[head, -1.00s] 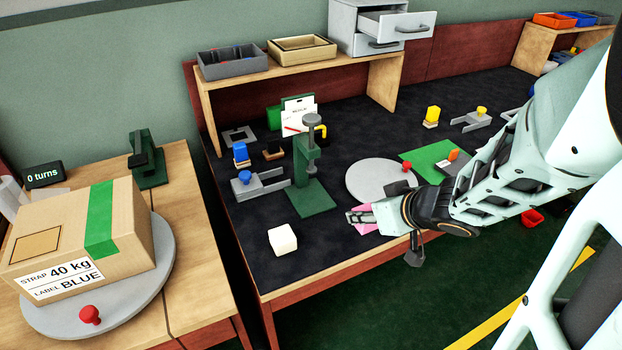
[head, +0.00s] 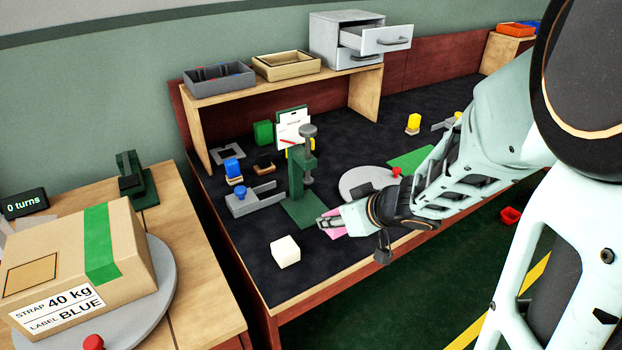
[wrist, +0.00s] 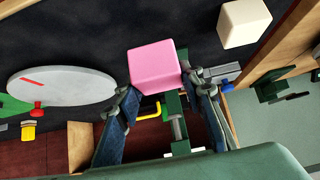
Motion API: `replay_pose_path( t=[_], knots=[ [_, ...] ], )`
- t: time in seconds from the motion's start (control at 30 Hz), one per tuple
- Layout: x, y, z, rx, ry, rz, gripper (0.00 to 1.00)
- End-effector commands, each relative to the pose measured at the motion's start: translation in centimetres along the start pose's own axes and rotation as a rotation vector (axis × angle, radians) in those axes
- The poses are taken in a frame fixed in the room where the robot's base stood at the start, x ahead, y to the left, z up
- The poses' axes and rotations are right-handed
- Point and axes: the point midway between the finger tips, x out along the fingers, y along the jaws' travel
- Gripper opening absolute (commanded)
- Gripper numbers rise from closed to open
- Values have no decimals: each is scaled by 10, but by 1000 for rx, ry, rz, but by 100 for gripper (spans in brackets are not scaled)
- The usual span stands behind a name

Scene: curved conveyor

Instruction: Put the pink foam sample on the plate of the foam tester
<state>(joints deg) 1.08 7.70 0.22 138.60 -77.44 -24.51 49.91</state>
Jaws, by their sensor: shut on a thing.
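The pink foam sample (head: 336,232) is a cube held in my gripper (head: 328,221), over the front part of the dark bench top. In the wrist view the pink foam sample (wrist: 155,70) sits between the two fingers of my gripper (wrist: 165,90), which is shut on it. The foam tester (head: 297,178) is a green stand with a grey screw and knob. Its green base (head: 297,209) lies just left of and behind the sample in the head view; my gripper partly covers that area. The tester (wrist: 176,112) also shows beyond the sample in the wrist view.
A white foam cube (head: 286,251) lies on the bench in front of the tester. A grey clamp-like fixture (head: 250,200) stands left of it. A round grey turntable (head: 360,182) with a red knob is behind my gripper. A boxed carton (head: 65,255) stands on the left table.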

Motion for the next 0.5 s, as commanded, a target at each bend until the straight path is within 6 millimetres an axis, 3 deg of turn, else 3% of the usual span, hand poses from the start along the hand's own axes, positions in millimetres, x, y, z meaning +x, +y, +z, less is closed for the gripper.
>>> replay_pose_path(
  t=[0.3,0.5],
  knots=[
    [61,0,-59,-2,0,-1,24],
    [79,0,-78,0,-1,0,24]
  ],
)
